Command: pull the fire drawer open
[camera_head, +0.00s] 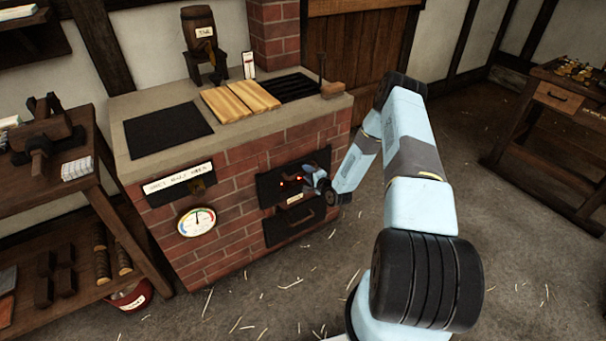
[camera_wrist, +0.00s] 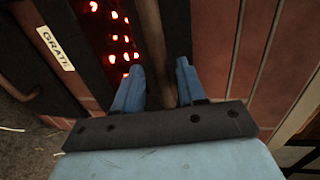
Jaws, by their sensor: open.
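The brick stove's front has an upper black panel (camera_head: 270,190) with glowing red holes, which fits the fire drawer. It looks closed. My gripper (camera_head: 312,178) is at the right part of this panel and hides some of it. In the wrist view, the open fingers (camera_wrist: 158,84) stand on either side of a dark brown bar handle (camera_wrist: 150,35). I cannot tell whether they touch it.
A lower black panel (camera_head: 280,234) with its own handle sits below. A round gauge (camera_head: 197,222) is on the brick front (camera_head: 240,215). A shelf bench (camera_head: 70,215) stands left and a table (camera_head: 565,105) right. Strewn floor (camera_head: 290,300) before the stove is open.

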